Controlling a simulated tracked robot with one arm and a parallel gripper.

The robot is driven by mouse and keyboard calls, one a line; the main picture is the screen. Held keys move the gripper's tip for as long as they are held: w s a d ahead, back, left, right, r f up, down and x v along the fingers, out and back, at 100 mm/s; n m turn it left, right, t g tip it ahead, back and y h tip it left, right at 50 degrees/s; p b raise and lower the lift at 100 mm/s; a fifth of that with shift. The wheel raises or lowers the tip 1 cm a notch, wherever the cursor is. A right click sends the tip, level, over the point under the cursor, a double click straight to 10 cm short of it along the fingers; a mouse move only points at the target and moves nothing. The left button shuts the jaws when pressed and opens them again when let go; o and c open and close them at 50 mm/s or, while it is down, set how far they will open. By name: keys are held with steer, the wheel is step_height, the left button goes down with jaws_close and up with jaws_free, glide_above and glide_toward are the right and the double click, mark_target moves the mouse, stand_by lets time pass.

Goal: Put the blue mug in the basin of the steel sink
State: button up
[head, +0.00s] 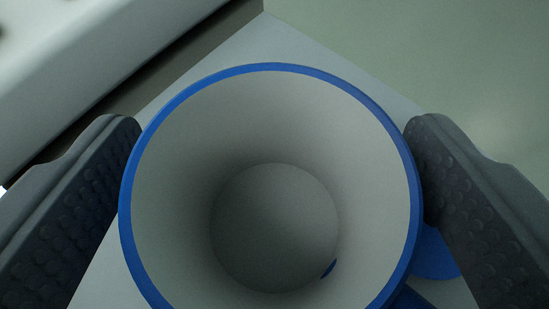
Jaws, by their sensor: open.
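The blue mug (272,68) fills the middle of the head view, seen from above into its pale grey inside. Its blue rim is round and its bottom edge is cut off by the frame. A blue part, maybe the handle (436,256), shows at its lower right. My gripper (272,165) is open, with one dark, studded finger on each side of the mug. Both fingertips are close to the rim; whether they touch it I cannot tell. The steel sink is not identifiable in view.
The mug is over a light grey surface (262,42) whose corner shows at the top. A pale, rounded-edge body (90,60) stands at the upper left, with a dark gap beside it. A plain greenish area (450,70) lies at the upper right.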

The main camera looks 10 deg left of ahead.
steer(key=v, duration=1.1)
steer(key=shift+s, duration=0.2)
steer(key=shift+r, duration=0.15)
step_height(320, 180, up, 26)
steer(key=s+d+t+h, duration=0.1)
steer(key=t+h, duration=0.1)
steer(key=s+a+r, duration=0.1)
steer(key=s+r, duration=0.5)
steer(key=r, duration=0.4)
steer(key=s+a+r+m+t, duration=0.1)
steer(key=s+a+r, duration=0.1)
steer(key=s+r, duration=0.5)
step_height(320, 180, up, 4)
steer(key=shift+a+f+y, duration=0.15)
steer(key=shift+a+y, duration=0.15)
steer(key=shift+y, duration=0.1)
steer(key=shift+s+a+r, duration=0.1)
steer(key=shift+s+r, duration=0.45)
steer(key=shift+s, duration=0.2)
steer(key=c, duration=0.5)
steer(key=shift+s+r, duration=0.1)
steer(key=shift+s, duration=0.05)
steer(key=c, duration=0.4)
steer(key=shift+c, duration=0.4)
